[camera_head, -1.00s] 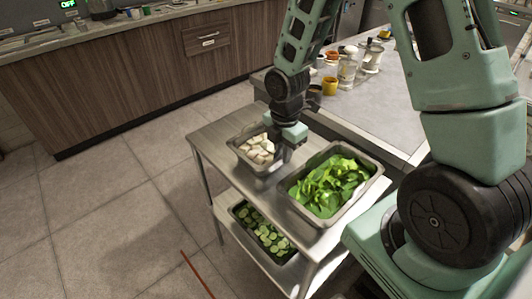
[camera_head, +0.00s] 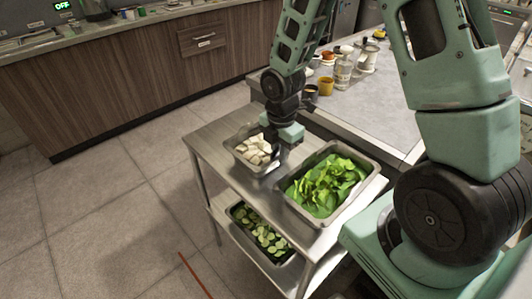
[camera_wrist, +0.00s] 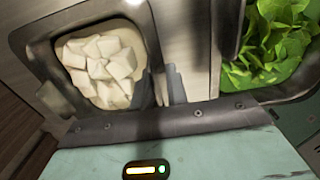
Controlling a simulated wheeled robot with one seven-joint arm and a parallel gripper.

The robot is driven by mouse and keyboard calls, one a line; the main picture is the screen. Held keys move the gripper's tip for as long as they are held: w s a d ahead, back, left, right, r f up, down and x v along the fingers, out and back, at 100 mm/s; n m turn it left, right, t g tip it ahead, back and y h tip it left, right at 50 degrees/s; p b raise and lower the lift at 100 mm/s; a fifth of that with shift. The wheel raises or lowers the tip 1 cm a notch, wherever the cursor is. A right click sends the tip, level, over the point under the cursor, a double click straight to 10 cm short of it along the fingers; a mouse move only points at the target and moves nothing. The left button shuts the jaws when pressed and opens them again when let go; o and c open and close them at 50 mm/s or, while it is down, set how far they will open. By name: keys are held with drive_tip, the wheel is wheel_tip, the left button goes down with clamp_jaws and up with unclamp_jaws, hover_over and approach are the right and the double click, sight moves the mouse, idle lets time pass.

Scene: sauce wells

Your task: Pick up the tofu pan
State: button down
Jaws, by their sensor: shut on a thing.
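The tofu pan (camera_head: 240,161) is a metal pan of white tofu cubes on the top shelf of a steel cart. It also shows in the wrist view (camera_wrist: 34,58), with the tofu (camera_wrist: 100,65) heaped in it. My gripper (camera_head: 275,152) is at the pan's right side, pointing down. In the wrist view my two fingers (camera_wrist: 160,88) are shut on the pan's right-hand rim, one finger on the tofu side and one outside. The exact contact is partly hidden by the fingers. The pan looks level and at shelf height; I cannot tell whether it is clear of the shelf.
A larger pan of green leaves (camera_head: 288,186) stands close to the right on the same cart (camera_head: 205,138). A pan of cucumber slices (camera_head: 262,232) is on the lower shelf. A counter (camera_head: 355,110) with cups and jars is behind. The floor at left is clear.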

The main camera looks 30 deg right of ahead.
wheel_tip(320, 180, up, 10)
drive_tip(key=shift+p, duration=0.45)
